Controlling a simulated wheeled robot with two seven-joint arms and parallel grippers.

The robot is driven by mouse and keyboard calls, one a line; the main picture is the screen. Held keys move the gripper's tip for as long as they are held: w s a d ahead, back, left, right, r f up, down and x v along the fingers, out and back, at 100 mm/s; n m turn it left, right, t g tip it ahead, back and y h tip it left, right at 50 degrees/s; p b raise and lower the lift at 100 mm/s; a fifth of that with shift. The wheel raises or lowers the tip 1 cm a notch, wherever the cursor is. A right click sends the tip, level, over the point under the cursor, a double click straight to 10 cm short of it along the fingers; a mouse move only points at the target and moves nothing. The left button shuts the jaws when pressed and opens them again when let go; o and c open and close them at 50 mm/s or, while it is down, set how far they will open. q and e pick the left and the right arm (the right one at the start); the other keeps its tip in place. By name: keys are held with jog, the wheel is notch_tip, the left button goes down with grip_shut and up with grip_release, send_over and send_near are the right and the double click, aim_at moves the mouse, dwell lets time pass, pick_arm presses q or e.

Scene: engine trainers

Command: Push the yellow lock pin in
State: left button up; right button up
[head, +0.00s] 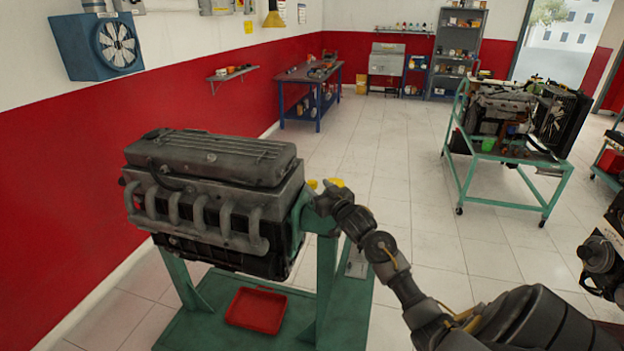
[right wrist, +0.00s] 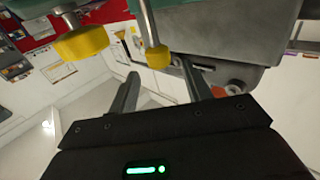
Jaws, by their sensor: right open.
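The engine (head: 215,200) hangs on a green stand (head: 327,270) in the head view. Two yellow-ended pins show beside it, partly hidden by my right gripper (head: 332,200). In the right wrist view, a smaller yellow knob (right wrist: 158,57) on a metal rod is in line with the gap between the fingers of my right gripper (right wrist: 158,68). A larger yellow knob (right wrist: 82,43) on a rod is to the left, outside the fingers. I cannot tell which is the lock pin. My right gripper is open, and contact with the knob cannot be told. My left gripper is out of view.
A red tray (head: 256,310) lies on the stand's base below the engine. A second engine on a green cart (head: 500,155) stands back right. The tiled floor between is clear.

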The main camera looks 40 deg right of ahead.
aim_at(315, 184)
jog(key=shift+w+d+p, duration=0.2)
jog(key=shift+w+p, duration=0.05)
jog(key=shift+w, duration=0.85)
jog(key=shift+w+d+p, duration=0.2)
jog(key=shift+w+p, duration=0.05)
jog(key=shift+w, duration=0.85)
